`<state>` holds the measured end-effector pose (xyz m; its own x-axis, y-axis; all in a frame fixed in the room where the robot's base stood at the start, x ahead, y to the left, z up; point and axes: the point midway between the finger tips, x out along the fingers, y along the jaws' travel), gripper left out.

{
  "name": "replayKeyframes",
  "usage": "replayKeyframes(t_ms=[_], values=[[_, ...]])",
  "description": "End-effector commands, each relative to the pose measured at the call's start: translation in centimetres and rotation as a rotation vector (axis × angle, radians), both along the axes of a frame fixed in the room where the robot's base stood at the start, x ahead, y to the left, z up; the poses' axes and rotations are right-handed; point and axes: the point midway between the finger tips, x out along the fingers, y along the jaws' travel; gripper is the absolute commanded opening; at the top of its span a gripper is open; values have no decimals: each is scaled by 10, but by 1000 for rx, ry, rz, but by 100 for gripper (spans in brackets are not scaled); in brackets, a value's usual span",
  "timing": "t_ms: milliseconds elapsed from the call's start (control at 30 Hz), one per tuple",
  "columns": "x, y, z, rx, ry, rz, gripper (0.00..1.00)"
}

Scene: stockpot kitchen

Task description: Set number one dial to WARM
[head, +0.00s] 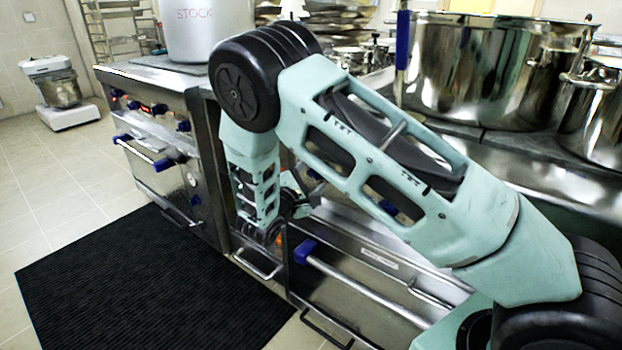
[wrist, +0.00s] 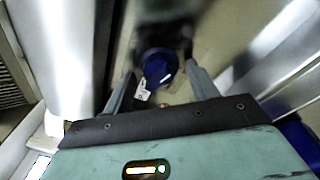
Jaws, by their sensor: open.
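In the wrist view a dark blue dial (wrist: 160,66) with a white pointer mark sits between the two fingers of my gripper (wrist: 162,78). The gripper is open, with one finger on each side of the dial; I cannot tell whether either touches it. A small pale tag (wrist: 143,93) with dark marks is beside the dial, too small to read. The WARM mark cannot be made out. In the head view my arm hides most of the gripper and this dial, low at the front of the steel units.
A stove (head: 150,135) with several blue knobs stands left of my arm, a STOCK pot (head: 205,32) on top. Big steel pots (head: 490,70) stand on the right counter. A blue-ended handle bar (head: 350,285) juts from the unit front. A black mat (head: 140,285) covers the floor.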

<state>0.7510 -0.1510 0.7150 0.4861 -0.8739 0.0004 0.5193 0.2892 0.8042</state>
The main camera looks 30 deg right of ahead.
Motion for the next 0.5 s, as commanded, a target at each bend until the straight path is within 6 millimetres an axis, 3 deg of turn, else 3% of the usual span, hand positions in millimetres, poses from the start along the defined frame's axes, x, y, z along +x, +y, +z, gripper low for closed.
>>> replayKeyframes(t_ms=[167,300,333,500], values=[[0,0,0,0,0,0,58],[0,0,0,0,0,0,19],[0,1,0,0,0,0,14],[0,1,0,-1,4,1,14]])
